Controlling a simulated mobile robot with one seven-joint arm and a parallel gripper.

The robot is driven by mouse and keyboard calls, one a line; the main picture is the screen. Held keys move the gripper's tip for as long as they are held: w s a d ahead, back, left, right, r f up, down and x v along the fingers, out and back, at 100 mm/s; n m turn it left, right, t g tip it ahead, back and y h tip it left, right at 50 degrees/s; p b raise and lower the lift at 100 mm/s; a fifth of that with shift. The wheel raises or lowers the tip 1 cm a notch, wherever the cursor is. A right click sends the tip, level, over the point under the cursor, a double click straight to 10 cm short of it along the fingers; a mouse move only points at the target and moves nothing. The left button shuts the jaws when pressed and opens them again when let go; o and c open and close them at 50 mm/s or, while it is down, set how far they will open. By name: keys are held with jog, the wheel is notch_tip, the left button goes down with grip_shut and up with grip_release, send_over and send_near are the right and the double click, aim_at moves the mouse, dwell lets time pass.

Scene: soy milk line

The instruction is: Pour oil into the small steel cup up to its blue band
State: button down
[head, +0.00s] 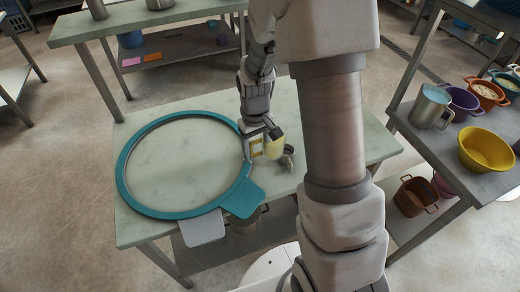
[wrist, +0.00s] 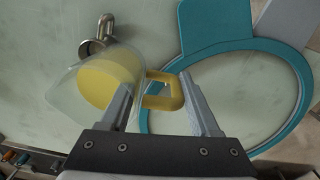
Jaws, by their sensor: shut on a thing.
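A clear jug with yellow oil in it and a yellow handle (wrist: 178,90) shows in the wrist view (wrist: 82,98). My gripper (wrist: 160,95) is shut on that handle. In the head view my gripper (head: 258,143) holds the yellow jug (head: 275,150) above the table. The small steel cup (head: 288,158) stands just right of the jug there. In the wrist view the cup (wrist: 88,47) shows beyond the jug's edge, partly hidden by it. I cannot see the cup's blue band or its oil level. I see no stream of oil.
A teal ring-shaped frame (head: 122,170) with a teal tab (head: 243,199) lies on the pale table (head: 335,185), left of my gripper. A grey tab (head: 202,227) sticks out over the front edge. A side shelf at right holds a steel jug (head: 430,107) and a yellow bowl (head: 486,148).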

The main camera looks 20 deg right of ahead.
aim_at(252, 143)
jog(key=shift+w+a, duration=0.1)
jog(key=shift+a, duration=0.25)
jog(key=shift+a+r+y+p, duration=0.1)
jog(key=shift+r+y+p, duration=0.2)
jog(key=shift+r+y, duration=0.45)
jog(key=shift+a+r+y+p, duration=0.1)
jog(key=shift+r+y+p, duration=0.3)
jog(key=shift+y, duration=0.65)
jog(key=shift+r+g+y, duration=0.3)
jog(key=shift+y, duration=0.1)
jog(key=shift+a+f, duration=0.1)
jog(key=shift+a, duration=0.1)
jog(key=shift+d+r+y, duration=0.1)
jog(key=shift+r+y, duration=0.5)
jog(key=shift+y, duration=0.5)
jog(key=shift+d+r+y, duration=0.1)
jog(key=shift+r+y, duration=0.1)
jog(key=shift+y, duration=0.3)
